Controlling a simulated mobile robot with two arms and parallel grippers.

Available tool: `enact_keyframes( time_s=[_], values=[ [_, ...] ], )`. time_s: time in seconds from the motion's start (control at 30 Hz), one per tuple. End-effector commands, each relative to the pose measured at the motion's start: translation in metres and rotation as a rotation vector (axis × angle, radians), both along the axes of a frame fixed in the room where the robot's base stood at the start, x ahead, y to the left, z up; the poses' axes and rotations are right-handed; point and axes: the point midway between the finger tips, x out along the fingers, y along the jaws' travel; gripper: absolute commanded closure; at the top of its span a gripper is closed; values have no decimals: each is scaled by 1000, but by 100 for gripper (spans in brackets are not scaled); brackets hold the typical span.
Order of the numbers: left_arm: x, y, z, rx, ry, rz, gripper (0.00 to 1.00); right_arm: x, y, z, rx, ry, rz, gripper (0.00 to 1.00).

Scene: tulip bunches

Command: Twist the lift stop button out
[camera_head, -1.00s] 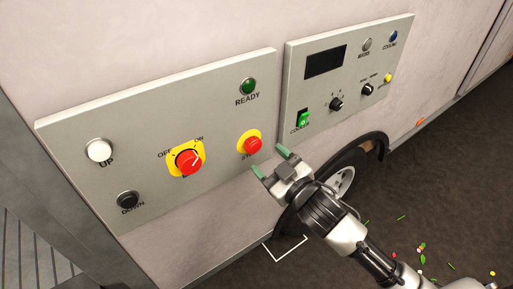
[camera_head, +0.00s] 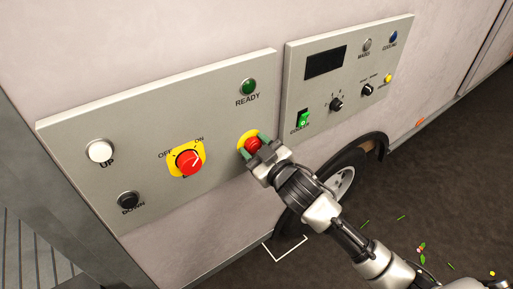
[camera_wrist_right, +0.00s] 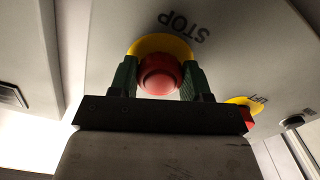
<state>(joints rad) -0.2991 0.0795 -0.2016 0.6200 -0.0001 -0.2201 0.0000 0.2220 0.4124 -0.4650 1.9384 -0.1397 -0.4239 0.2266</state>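The stop button (camera_head: 252,144) is a red knob on a yellow disc on the left grey panel. In the right wrist view the red stop button (camera_wrist_right: 159,75) sits between the two green fingers of my right gripper (camera_wrist_right: 159,80), with the STOP lettering beside it. In the head view my right gripper (camera_head: 256,149) reaches the button from the lower right, one finger on each side of it. The fingers look open around the knob; a small gap seems to show, and contact is not clear. My left gripper is not in view.
On the same panel (camera_head: 80,135) are a red rotary switch (camera_head: 188,162) on a yellow plate, a white UP button (camera_head: 99,151), a black DOWN button (camera_head: 128,200) and a green READY light (camera_head: 248,87). A cooler panel (camera_head: 325,90) is to the right.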

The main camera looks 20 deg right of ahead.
Motion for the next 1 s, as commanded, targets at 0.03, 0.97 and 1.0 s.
enact_keyframes(
  time_s=[0.03,0.97,1.0],
  values=[
    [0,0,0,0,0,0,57,0,0,0,0,0,0,60],
    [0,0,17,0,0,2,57,0,0,0,251,92,0,67],
    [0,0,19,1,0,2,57,0,0,1,270,99,0,67]
  ],
)
